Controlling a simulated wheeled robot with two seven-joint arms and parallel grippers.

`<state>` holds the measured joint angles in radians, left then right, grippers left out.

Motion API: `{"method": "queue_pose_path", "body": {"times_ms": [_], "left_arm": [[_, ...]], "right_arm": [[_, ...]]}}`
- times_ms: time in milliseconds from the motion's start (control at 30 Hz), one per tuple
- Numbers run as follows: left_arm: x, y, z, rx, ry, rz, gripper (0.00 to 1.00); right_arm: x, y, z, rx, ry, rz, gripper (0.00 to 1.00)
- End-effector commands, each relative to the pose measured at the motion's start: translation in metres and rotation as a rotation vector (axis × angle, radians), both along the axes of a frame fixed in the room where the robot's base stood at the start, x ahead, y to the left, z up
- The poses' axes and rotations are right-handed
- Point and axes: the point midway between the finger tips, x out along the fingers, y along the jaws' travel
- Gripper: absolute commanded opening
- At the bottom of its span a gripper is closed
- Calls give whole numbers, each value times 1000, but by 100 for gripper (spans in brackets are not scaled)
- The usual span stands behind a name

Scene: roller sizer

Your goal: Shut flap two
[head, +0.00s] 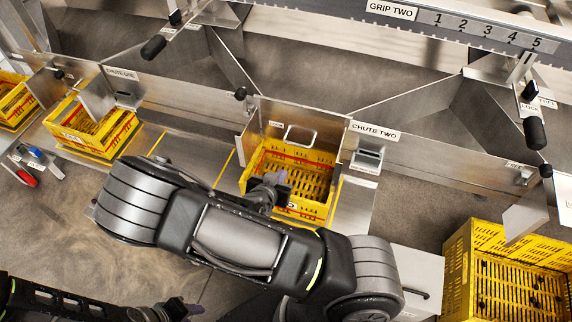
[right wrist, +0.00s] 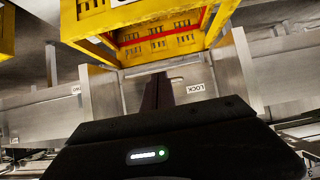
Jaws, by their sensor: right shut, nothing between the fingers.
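The CHUTE TWO sign (head: 375,131) sits on the metal chute wall. Left of it, a metal flap panel (head: 312,120) with a loop handle (head: 300,135) stands behind a yellow crate (head: 325,207). I cannot tell whether the flap is latched. My right gripper (head: 277,180) is over the crate's near left part, below the handle and apart from it in the picture. In the right wrist view its dark fingers (right wrist: 158,92) are together and empty, pointing at a metal panel with a LOCK label (right wrist: 195,88). My left gripper (head: 170,311) shows partly at the bottom edge.
Another yellow crate (head: 75,137) stands under the left chute, and a larger one (head: 457,268) at right. Black-knobbed levers (head: 534,132) hang at right. A GRIP TWO strip (head: 392,10) runs along the top. Bare floor (head: 75,220) lies at left.

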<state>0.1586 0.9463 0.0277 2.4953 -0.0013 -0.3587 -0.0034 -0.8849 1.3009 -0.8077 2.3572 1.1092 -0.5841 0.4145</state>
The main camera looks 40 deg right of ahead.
Motion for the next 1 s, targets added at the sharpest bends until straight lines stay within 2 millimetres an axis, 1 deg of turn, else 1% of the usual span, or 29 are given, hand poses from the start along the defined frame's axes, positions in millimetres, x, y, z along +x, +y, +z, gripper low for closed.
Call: {"method": "queue_pose_path", "body": {"times_ms": [33,100,233,833,933,1000], "left_arm": [[0,0,1,0,0,0,36],[0,0,2,0,0,0,36],[0,0,3,0,0,0,36],[0,0,3,0,0,0,36],[0,0,5,0,0,0,36],[0,0,10,0,0,0,36]], "right_arm": [[-4,7,3,0,-1,3,0],[-9,14,4,0,0,3,0],[-14,20,6,-1,-1,0,0],[-15,21,5,1,4,0,0],[-22,22,-2,15,44,8,0],[-33,25,-14,43,109,24,0]]}}
